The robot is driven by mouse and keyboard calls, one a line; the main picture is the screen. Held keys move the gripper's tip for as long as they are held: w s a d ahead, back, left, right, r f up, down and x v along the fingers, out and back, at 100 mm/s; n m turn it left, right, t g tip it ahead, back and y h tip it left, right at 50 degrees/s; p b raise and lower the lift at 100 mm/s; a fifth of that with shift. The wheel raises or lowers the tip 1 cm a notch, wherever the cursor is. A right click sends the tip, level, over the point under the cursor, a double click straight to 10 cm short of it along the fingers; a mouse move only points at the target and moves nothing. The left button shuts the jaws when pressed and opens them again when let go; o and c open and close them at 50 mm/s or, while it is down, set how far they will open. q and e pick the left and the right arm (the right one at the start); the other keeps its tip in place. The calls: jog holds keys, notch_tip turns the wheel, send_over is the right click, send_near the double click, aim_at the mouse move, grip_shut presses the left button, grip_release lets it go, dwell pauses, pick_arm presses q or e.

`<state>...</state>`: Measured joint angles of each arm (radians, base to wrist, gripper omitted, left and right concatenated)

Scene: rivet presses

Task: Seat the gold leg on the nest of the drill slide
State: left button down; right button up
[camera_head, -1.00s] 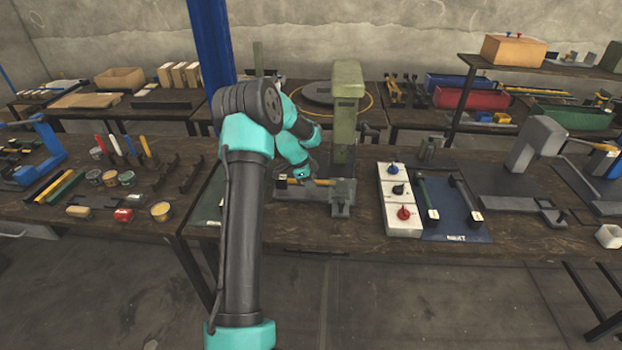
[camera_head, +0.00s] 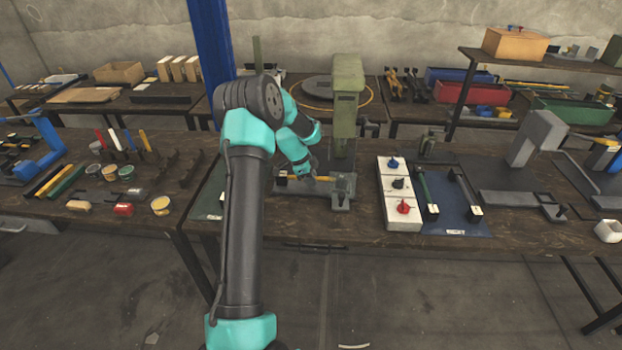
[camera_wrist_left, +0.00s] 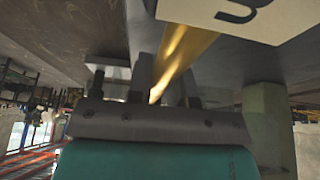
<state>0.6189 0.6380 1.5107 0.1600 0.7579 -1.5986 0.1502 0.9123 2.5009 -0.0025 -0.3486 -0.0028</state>
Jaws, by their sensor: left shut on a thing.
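The gold leg (camera_head: 322,178) lies level across the grey drill slide (camera_head: 296,190) at the foot of the green press. My left gripper (camera_head: 304,173) is at the leg from above and is shut on it. In the left wrist view the gold leg (camera_wrist_left: 182,48) runs up from between the fingers (camera_wrist_left: 166,88) to a pale label. The head view is too small to tell whether the leg rests fully in the nest. My right gripper is not in view.
The green press column (camera_head: 345,110) stands close behind the slide. A white panel with blue, black and red knobs (camera_head: 398,192) is to the right. Pots and coloured rods lie on the left table.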

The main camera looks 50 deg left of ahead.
pick_arm(q)
jog(key=shift+f, duration=0.35)
dwell(0.4)
jog(key=c, duration=0.9)
grip_release()
jog(key=shift+c, duration=0.2)
jog(key=v, duration=1.7)
jog(key=shift+r, duration=0.15)
jog(key=shift+s, duration=0.1)
